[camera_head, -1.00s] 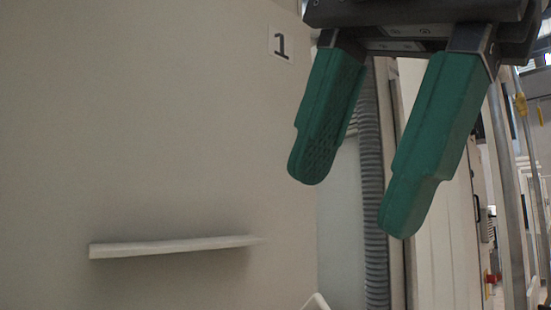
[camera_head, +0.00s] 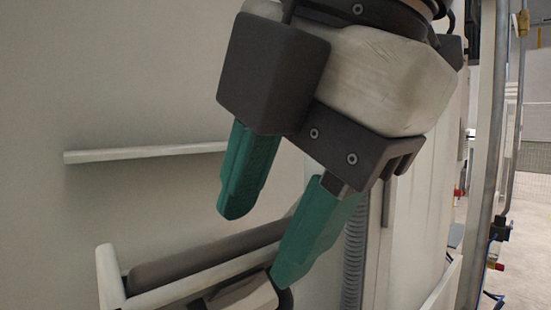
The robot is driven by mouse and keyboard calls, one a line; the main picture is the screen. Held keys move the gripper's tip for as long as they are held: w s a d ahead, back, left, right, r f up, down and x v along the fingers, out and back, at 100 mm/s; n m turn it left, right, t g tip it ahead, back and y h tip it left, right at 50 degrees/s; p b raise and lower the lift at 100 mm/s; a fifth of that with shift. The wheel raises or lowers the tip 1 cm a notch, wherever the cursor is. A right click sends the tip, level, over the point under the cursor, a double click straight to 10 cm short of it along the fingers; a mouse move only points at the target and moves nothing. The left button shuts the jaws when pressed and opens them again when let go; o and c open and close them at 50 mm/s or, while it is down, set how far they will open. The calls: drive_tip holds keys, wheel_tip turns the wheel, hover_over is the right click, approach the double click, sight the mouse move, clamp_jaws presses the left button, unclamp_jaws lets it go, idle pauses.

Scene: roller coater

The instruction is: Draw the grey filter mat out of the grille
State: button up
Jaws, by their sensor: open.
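My gripper (camera_head: 261,246) is open and empty, its two green fingers pointing down and to the left. Its fingertips show in front of a long dark grey padded shape (camera_head: 190,262) that lies along a pale frame (camera_head: 107,275) at the bottom of the view. I cannot tell whether this shape is the filter mat or a roller. No grille is clearly recognisable. I cannot tell whether the fingertips touch anything; the right finger overlaps a pale block with a dark edge (camera_head: 243,297).
A thin pale ledge (camera_head: 140,153) juts from the cream wall panel (camera_head: 130,70) on the left. A ribbed grey hose (camera_head: 354,262) runs down right of the fingers. Metal posts (camera_head: 488,150) stand at the right, with open floor (camera_head: 530,200) beyond.

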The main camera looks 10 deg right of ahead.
drive_tip(key=shift+f, duration=0.1)
drive_tip(key=shift+c, duration=0.4)
clamp_jaws()
drive_tip(key=shift+r, duration=0.2)
drive_tip(key=shift+s+d+r+p, duration=0.5)
drive_tip(key=shift+s+r+p, duration=0.25)
drive_tip(key=shift+r+p, duration=0.15)
drive_tip(key=s+d+r, duration=0.4)
drive_tip(key=s+r, duration=0.2)
drive_tip(key=r, duration=0.2)
drive_tip(key=shift+s+d, duration=0.15)
idle(2.0)
drive_tip(key=shift+s+d+r, duration=0.1)
idle(0.4)
